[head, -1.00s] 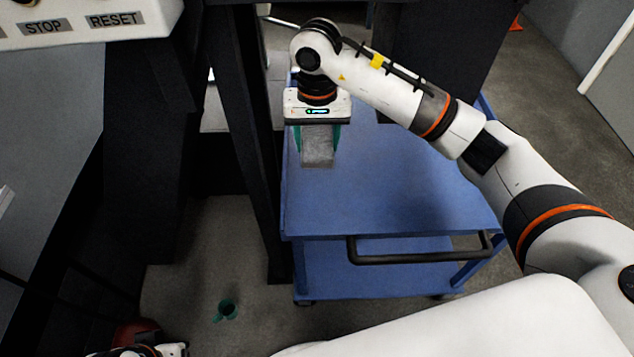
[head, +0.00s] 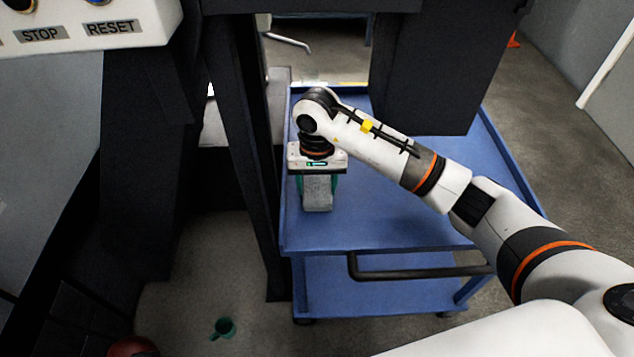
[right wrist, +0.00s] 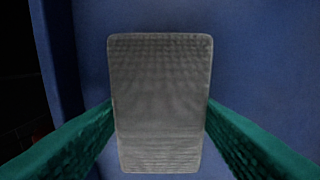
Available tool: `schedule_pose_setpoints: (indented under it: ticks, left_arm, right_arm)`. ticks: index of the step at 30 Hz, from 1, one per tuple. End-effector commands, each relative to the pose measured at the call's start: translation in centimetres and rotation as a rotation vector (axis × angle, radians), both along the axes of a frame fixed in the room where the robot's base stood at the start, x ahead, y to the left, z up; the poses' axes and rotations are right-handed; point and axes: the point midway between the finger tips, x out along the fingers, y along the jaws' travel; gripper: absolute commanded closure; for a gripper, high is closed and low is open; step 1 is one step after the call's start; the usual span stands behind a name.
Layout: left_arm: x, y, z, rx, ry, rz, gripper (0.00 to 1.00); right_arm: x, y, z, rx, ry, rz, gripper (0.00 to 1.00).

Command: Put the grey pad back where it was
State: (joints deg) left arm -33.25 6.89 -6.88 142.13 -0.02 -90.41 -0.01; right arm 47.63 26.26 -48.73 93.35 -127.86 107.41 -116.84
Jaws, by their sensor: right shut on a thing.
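The grey pad (head: 317,194) is a flat rounded block between the green fingers of my right gripper (head: 317,188), over the left part of the blue cart's top (head: 400,215). In the right wrist view the pad (right wrist: 160,100) lies lengthwise between the two green fingers (right wrist: 160,122), which touch its long sides. Blue surface shows all around it. I cannot tell whether the pad touches the cart top or is held just above it. My left gripper is not in view.
A dark upright post (head: 262,170) stands close along the cart's left side. A dark machine block (head: 430,80) rises behind the cart top. The cart has a black handle (head: 420,272) in front. The cart top's right part is clear.

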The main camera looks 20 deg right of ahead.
Motion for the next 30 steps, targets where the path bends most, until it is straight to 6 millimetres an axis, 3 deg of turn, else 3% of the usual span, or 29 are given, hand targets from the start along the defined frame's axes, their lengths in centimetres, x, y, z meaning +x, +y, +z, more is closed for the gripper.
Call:
schedule_pose_setpoints:
  ticks: [8, 9, 12, 25, 30]
  left_arm:
    - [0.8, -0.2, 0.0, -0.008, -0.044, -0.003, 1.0]
    - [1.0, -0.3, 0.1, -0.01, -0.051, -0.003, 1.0]
    - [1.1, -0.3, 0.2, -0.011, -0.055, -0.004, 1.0]
    - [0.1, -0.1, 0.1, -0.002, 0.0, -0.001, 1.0]
    - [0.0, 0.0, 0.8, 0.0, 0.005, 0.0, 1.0]
  right_arm:
    - [0.0, 0.0, -0.2, 0.0, 0.0, 0.0, 0.63]
    - [0.0, 0.0, -0.2, 0.0, 0.0, 0.0, 0.4]
    - [0.0, 0.0, -0.2, 0.0, 0.0, 0.0, 0.23]
    - [0.0, 0.0, 0.2, 0.0, 0.0, 0.0, 0.23]
    - [0.1, -0.1, 3.8, -0.002, -0.006, 0.001, 0.23]
